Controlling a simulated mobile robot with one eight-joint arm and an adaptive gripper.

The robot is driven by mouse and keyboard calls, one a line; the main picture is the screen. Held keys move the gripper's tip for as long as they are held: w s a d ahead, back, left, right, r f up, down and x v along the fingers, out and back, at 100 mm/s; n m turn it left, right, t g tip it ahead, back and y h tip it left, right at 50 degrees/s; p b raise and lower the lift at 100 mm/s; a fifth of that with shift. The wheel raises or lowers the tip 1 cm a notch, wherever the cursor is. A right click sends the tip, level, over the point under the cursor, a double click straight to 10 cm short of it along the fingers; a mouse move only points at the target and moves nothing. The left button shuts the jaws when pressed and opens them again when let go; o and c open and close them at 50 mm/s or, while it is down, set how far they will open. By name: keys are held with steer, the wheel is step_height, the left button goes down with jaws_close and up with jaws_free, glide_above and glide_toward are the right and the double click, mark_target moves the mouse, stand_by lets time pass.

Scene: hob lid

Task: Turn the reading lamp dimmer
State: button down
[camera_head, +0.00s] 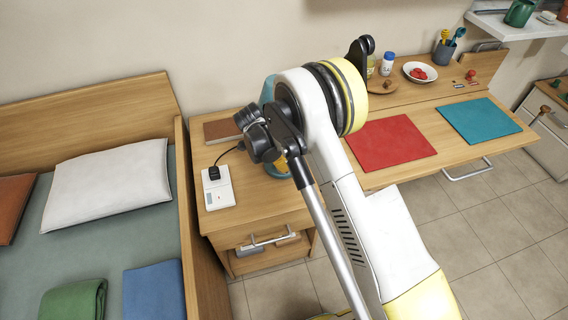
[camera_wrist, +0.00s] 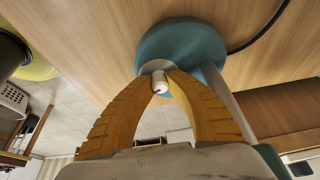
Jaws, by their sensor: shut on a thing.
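The reading lamp shows in the wrist view as a round teal base (camera_wrist: 182,42) on a wooden top, with a grey stem. The dimmer is a small white knob (camera_wrist: 161,90) with a red mark, at the base's near edge. The orange fingers of my gripper (camera_wrist: 160,80) are closed around the knob, one on each side. In the head view only a teal piece of the lamp (camera_head: 267,91) shows beside my arm. My arm hides the knob and most of the lamp there.
The bedside cabinet (camera_head: 228,217) holds a white box with a black plug (camera_head: 217,187) and a brown book (camera_head: 221,130). A bed with a white pillow (camera_head: 112,186) stands left. A desk with red (camera_head: 390,142) and teal (camera_head: 480,120) mats stands right. A dark cable (camera_wrist: 262,30) leaves the lamp.

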steer(key=shift+m, duration=0.3)
stand_by(0.4)
steer(key=c, duration=1.3)
jaws_free()
steer(key=shift+o, duration=0.2)
steer(key=shift+a+r, duration=0.15)
steer(key=shift+r, duration=0.15)
steer(key=v, duration=0.2)
steer(key=shift+a+r, duration=0.3)
steer(key=s+a, duration=0.1)
steer(key=a, duration=0.6)
steer(key=s+a, duration=0.1)
steer(key=a, duration=0.3)
steer(key=shift+s+a+f, duration=0.1)
steer(key=shift+s+a, duration=0.05)
steer(key=shift+s, duration=0.25)
